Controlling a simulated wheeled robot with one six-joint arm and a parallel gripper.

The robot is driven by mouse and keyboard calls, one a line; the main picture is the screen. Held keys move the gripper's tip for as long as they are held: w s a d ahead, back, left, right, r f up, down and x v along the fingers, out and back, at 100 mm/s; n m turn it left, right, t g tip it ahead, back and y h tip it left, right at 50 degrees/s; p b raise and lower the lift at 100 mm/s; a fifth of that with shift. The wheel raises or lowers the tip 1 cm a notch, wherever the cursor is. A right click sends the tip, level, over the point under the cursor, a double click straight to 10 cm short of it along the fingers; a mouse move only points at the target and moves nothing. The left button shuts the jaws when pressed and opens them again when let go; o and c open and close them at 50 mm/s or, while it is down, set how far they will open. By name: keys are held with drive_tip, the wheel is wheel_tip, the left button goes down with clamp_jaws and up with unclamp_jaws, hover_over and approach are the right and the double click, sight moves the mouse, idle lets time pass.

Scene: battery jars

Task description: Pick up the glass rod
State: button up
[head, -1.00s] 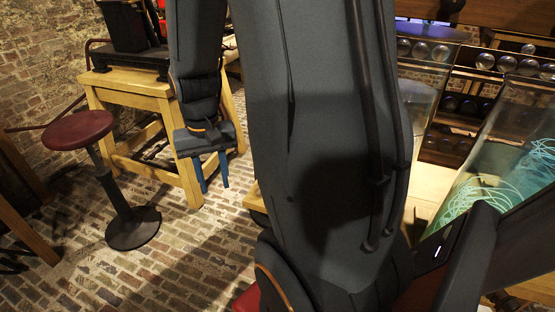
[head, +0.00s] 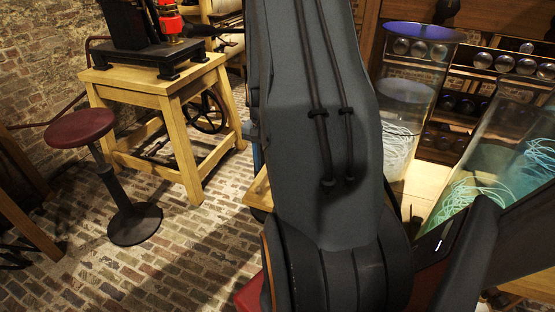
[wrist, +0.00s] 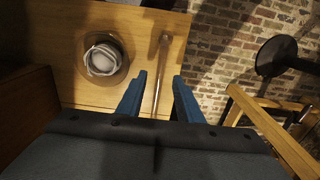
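The glass rod (wrist: 163,55) shows in the wrist view as a thin, clear brownish bar over a pale wooden top (wrist: 65,85). My gripper (wrist: 159,76) is open, with its two blue fingers on either side of the rod's line in that view. Its lower end runs down between the fingers toward the gripper body. I cannot tell how far above the rod the fingers are, and no contact shows. In the head view my arm hides the rod and nearly all of the gripper; only a blue sliver shows beside the arm.
A round glass jar with a pale coil (wrist: 103,60) stands left of the rod. In the head view, a wooden stand (head: 178,110) and a red-topped stool (head: 80,128) are at left. Tall glass jars (head: 403,110) are at right. Brick floor between is open.

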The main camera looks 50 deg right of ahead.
drive_tip(key=shift+f+p, duration=0.3)
drive_tip(key=shift+f, duration=1.6)
drive_tip(key=shift+c, duration=0.2)
clamp_jaws()
drive_tip(key=shift+r, duration=0.15)
